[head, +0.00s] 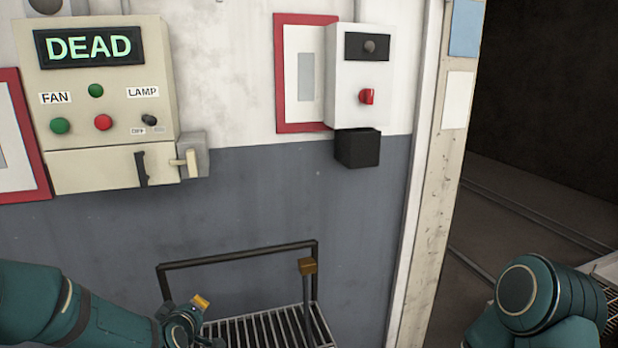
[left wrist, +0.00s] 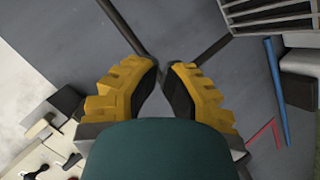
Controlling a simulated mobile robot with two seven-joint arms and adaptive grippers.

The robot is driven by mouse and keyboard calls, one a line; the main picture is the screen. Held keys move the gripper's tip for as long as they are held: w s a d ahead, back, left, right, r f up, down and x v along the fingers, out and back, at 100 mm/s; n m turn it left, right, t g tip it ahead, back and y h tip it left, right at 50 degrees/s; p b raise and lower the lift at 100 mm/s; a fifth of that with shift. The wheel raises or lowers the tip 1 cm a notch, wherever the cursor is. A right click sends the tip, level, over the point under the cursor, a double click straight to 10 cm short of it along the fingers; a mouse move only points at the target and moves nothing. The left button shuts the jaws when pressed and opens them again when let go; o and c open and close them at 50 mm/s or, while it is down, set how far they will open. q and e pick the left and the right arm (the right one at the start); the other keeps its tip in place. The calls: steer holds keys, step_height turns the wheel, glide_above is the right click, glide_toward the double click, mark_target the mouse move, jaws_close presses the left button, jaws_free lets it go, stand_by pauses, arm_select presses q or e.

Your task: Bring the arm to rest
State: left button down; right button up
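My left arm comes in low at the left in the head view. Its gripper (head: 198,312) is in front of the grey lower wall, left of the metal grate; one yellow finger shows. In the left wrist view its two yellow fingers (left wrist: 161,64) lean together at the tips with only a narrow gap, and nothing is seen between them. The gripper looks shut and empty. My right arm shows only as teal links at the lower right; its gripper is out of view.
A beige panel (head: 165,75) with a "DEAD" display hangs upper left, with a lever (head: 190,163) at its side. A white box (head: 345,75) with a red knob is right of it. A dark rail (head: 235,255), grate (head: 262,328) and wooden-topped lever (head: 307,267) stand below.

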arm_select(q)
steer(key=s+d+f+m+g+h, duration=0.1)
steer(key=s+d+f+m+g, duration=0.1)
steer(key=s+d+f, duration=0.2)
steer(key=s+d+f+m+g+h, duration=0.1)
steer(key=s+d+f+m+g, duration=0.1)
steer(key=f, duration=0.5)
steer(key=s+d+f+m+g+h, duration=0.2)
steer(key=s+d+f, duration=0.3)
steer(key=s+f, duration=0.1)
steer(key=shift+s+d, duration=0.3)
steer(key=shift+s, duration=0.3)
steer(key=s+d+f+m+g, duration=0.2)
steer(key=s+f, duration=0.1)
steer(key=s, duration=0.3)
steer(key=s+d+f+m+g+h, duration=0.1)
steer(key=s+d+f+g, duration=0.2)
steer(key=s, duration=0.3)
steer(key=shift+s+m, duration=0.4)
